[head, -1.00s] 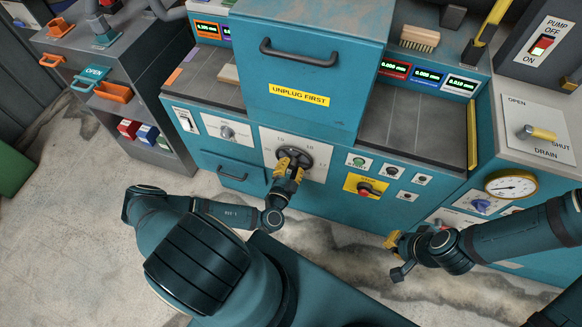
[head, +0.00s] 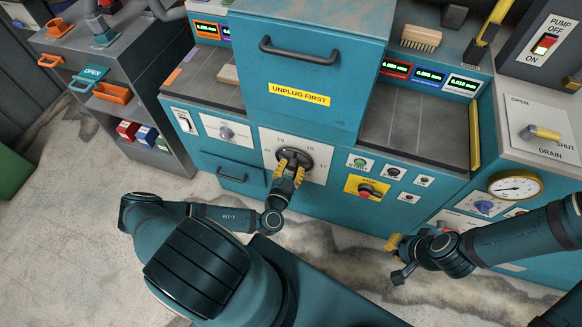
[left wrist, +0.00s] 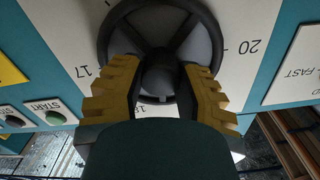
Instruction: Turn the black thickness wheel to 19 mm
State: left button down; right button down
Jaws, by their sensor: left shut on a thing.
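The black thickness wheel (head: 296,154) is on a white scale plate (head: 269,139) on the front of the teal machine. It also shows in the left wrist view (left wrist: 158,72), with spokes and a round hub. Around it I read 17, 18 and 20 in that view; the 18 is partly covered by my gripper. I cannot make out a pointer. My left gripper (head: 289,174) is shut on the wheel, one yellow finger on each side of the hub. My right gripper (head: 395,244) hangs off the machine's front at the lower right; its jaws are too unclear to judge.
Right of the wheel are a green start button (head: 360,162) and a red stop button (head: 365,189) on a yellow plate. A drawer handle (head: 231,174) sits left of the wheel. The teal hood (head: 320,70) overhangs above. Clear floor lies in front.

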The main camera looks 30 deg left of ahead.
pick_arm(q)
jog(key=shift+r, duration=0.15)
jog(key=c, duration=0.6)
grip_release()
jog(key=shift+o, duration=0.2)
jog(key=shift+s, duration=0.2)
jog(key=v, duration=1.1)
jog(key=shift+s, duration=0.25)
